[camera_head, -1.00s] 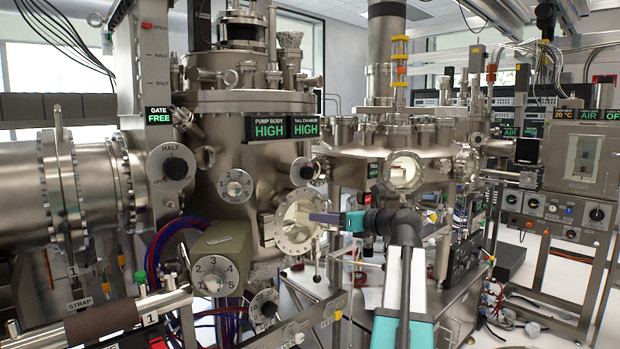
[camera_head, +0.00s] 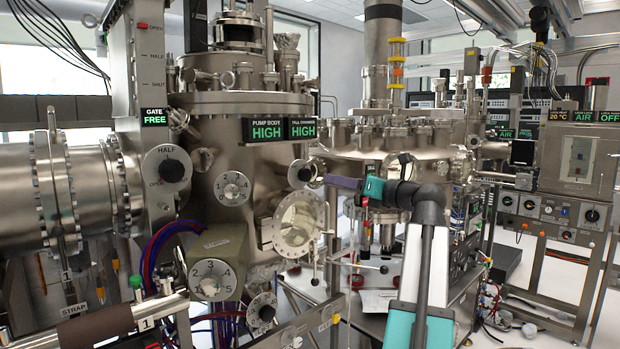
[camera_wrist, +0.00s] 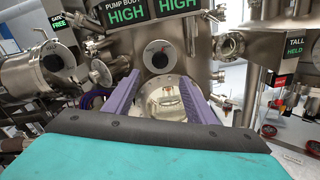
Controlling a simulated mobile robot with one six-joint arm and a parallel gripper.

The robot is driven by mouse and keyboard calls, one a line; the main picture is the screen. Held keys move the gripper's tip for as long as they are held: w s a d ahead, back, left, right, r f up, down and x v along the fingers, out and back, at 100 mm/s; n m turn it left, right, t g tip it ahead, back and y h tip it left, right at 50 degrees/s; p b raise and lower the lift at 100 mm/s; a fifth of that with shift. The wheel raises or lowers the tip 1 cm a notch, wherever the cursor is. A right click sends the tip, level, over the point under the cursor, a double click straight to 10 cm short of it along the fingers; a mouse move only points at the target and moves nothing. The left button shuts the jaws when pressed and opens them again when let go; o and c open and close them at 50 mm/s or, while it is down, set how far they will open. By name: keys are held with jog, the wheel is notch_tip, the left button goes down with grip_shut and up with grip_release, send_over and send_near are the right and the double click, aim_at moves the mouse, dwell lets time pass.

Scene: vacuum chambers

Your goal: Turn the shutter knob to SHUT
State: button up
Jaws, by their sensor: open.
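My gripper (camera_head: 328,181) is raised beside a small round dial with a black knob (camera_head: 306,174) on the side of the steel chamber. In the wrist view my gripper (camera_wrist: 160,76) has its two purple fingers spread wide, with nothing between them. A dial with a dark knob and a red mark (camera_wrist: 158,54) is straight ahead, just above the fingertips, and appears apart from them. Its lettering is too small to read, so I cannot confirm its setting or that it is the shutter knob.
A round glass port (camera_head: 298,224) sits below my gripper. To the left are a HALF/OPEN gate knob (camera_head: 172,170), a numbered dial (camera_head: 232,188), a box with a numbered knob (camera_head: 212,280) and another knob (camera_head: 262,309). Thin rods (camera_head: 318,268) stick out below the port.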

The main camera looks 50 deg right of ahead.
aim_at(307, 176)
jog(key=w+p, duration=0.1)
jog(key=w, duration=0.3)
jog(key=w+p, duration=0.1)
jog(key=w, duration=0.4)
jog(key=w+p, duration=0.1)
jog(key=w, duration=0.3)
jog(key=shift+w+d, duration=0.15)
jog(key=shift+d, duration=0.25)
